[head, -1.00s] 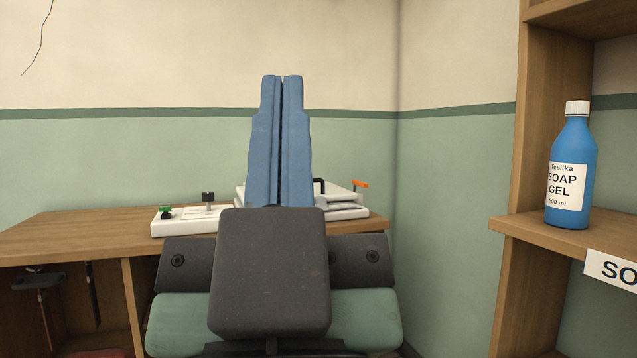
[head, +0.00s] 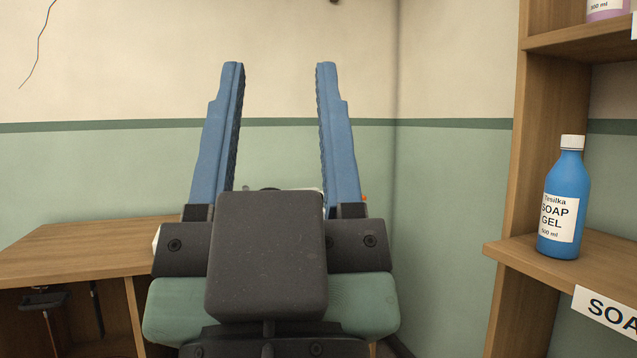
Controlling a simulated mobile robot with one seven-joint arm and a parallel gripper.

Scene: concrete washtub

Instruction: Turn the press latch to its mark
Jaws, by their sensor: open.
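My gripper (head: 276,72) stands upright in the middle of the head view, its two blue fingers spread wide apart with nothing between them. Behind it, the white press (head: 308,190) on the wooden table is almost wholly hidden by my gripper's dark body; only a small strip of its top shows between the fingers. The mark cannot be seen. My gripper appears in front of the press; I cannot tell the gap.
The wooden table (head: 70,248) has a bare top at the left, with dark tools hanging beneath. At the right, a wooden shelf (head: 500,255) holds a blue soap gel bottle (head: 562,205). A wall corner lies behind the table's right end.

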